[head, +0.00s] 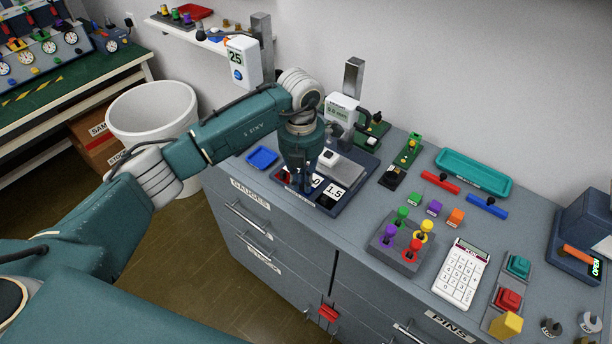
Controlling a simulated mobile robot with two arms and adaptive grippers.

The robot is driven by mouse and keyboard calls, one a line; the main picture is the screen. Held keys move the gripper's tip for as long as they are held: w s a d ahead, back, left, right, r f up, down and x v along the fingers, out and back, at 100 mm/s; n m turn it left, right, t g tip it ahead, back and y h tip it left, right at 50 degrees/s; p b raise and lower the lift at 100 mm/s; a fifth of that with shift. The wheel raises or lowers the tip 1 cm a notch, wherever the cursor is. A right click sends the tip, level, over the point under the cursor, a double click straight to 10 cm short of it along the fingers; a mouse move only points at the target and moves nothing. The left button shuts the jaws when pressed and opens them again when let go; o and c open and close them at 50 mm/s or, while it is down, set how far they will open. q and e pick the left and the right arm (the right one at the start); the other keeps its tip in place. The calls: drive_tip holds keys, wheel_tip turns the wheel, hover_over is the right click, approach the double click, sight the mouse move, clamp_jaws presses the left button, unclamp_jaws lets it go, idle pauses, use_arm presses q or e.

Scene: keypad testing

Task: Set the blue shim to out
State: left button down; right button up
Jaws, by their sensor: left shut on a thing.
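My left gripper (305,187) points down over the front left of a dark gauge base (349,195). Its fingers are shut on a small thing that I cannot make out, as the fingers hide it. White number cards (334,191) lie on the base beside the fingers. A grey block (344,169) sits behind them. I cannot pick out the blue shim for certain; it may be hidden at the fingers. A blue tray (262,157) stands on the bench just left of the base. My right gripper is not in view.
Gauge posts (353,77) stand behind the base. A peg block (398,250), a calculator (461,272), a red bar (440,181), a blue bar (487,206) and a teal tray (474,173) lie to the right. A white bin (150,112) stands left of the bench.

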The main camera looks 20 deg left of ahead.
use_arm(q)
drive_tip(key=shift+s, duration=0.3)
drive_tip(key=shift+w, duration=0.15)
drive_tip(key=shift+f, duration=0.1)
drive_tip(key=c, duration=2)
unclamp_jaws()
drive_tip(key=shift+d, duration=0.1)
drive_tip(key=shift+c, duration=0.2)
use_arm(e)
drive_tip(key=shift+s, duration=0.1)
